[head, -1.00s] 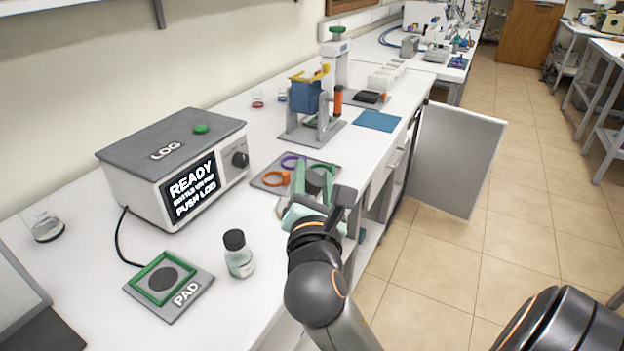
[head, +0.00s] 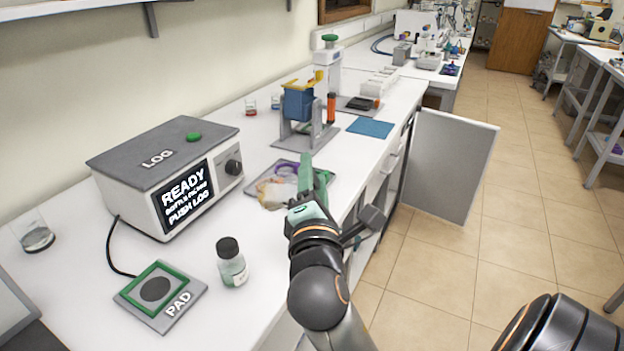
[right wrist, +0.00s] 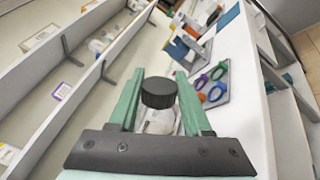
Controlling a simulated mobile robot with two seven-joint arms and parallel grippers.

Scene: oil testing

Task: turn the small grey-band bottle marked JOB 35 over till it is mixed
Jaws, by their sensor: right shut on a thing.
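My right gripper (head: 305,180) is over the ring tray and shut on a small clear bottle. In the right wrist view, the bottle (right wrist: 160,122) and its black cap (right wrist: 158,92) sit between the green fingers. In the head view, a pale, yellowish blur left of the fingers appears to be the bottle body (head: 277,190); its cap is hidden, so its exact tilt is unclear. No band or JOB number is readable on it. My left gripper is not in view.
Another black-capped bottle (head: 232,264) stands upright beside the green-framed PAD (head: 160,290). The LOG box (head: 165,180) reads READY. The ring tray (head: 262,180) lies under my gripper. A blue stand (head: 298,105) and blue mat (head: 370,127) are behind. A cabinet door (head: 450,160) hangs open right.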

